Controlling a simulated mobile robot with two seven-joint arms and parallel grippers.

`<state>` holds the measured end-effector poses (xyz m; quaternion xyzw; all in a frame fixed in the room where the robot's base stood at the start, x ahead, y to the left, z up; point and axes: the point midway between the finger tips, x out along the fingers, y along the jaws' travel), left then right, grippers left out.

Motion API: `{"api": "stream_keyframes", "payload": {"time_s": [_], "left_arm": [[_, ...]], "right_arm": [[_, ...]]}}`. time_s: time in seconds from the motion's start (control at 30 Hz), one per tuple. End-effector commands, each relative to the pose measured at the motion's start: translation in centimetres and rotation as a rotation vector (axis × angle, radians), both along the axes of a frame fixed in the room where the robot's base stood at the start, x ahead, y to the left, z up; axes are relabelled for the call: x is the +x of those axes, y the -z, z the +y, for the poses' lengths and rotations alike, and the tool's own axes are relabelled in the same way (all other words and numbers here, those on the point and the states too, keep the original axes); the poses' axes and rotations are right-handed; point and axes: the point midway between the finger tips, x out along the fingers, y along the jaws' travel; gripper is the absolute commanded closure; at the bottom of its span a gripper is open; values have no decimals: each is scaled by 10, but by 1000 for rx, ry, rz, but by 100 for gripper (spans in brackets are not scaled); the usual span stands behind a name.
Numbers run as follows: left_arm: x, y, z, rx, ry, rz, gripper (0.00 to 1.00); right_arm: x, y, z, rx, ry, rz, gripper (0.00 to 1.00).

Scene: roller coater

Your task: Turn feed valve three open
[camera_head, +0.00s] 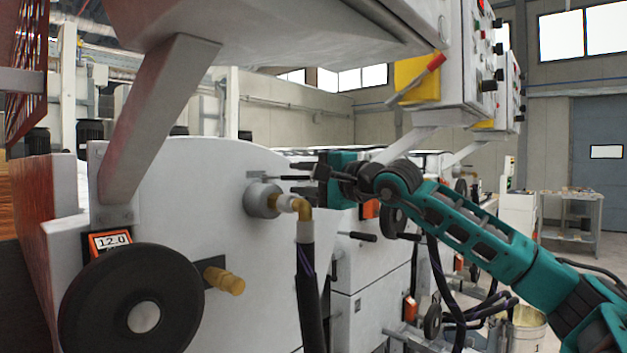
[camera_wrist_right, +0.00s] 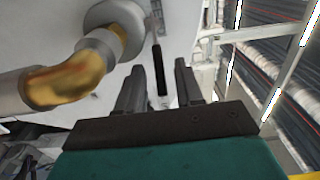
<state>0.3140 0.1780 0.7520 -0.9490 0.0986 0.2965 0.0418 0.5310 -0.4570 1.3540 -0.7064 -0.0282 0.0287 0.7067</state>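A valve lever with a black grip (camera_wrist_right: 160,72) on a grey stem shows in the right wrist view, beside a round fitting (camera_wrist_right: 118,22). In the head view the fitting (camera_head: 262,199) sits on the white machine side, with a brass elbow (camera_head: 302,208) and a black hose below. No number on the valve is readable. My right gripper (camera_head: 304,178) reaches in from the right at the lever. In the wrist view its fingers (camera_wrist_right: 160,86) are apart, with the black grip showing between them; contact cannot be told. My left gripper is out of view.
A large black handwheel (camera_head: 130,305) with an orange 12.0 display (camera_head: 110,242) and a brass knob (camera_head: 224,281) are at the lower left. Another black-handled lever (camera_head: 357,236) lies lower right of the fitting. A control box (camera_head: 465,60) hangs above my right arm.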

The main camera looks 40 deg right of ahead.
Motion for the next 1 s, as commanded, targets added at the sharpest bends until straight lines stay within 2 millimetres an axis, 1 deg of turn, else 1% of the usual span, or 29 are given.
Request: {"api": "stream_keyframes", "payload": {"time_s": [0.13,0.27,0.47,0.6,0.7,0.8,1.0], "left_arm": [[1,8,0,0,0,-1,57],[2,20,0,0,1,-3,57],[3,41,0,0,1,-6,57],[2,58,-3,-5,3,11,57],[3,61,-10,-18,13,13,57],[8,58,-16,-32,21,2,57],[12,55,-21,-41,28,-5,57]], "right_arm": [[-9,2,-2,-2,3,-1,64],[-24,5,-3,-6,4,1,64],[-52,5,-5,-6,5,1,64],[-74,5,-6,-6,4,-2,64],[-91,4,-8,-4,4,-4,64],[-107,4,-9,-2,4,-3,64],[-124,2,-10,-1,1,0,64]]}}
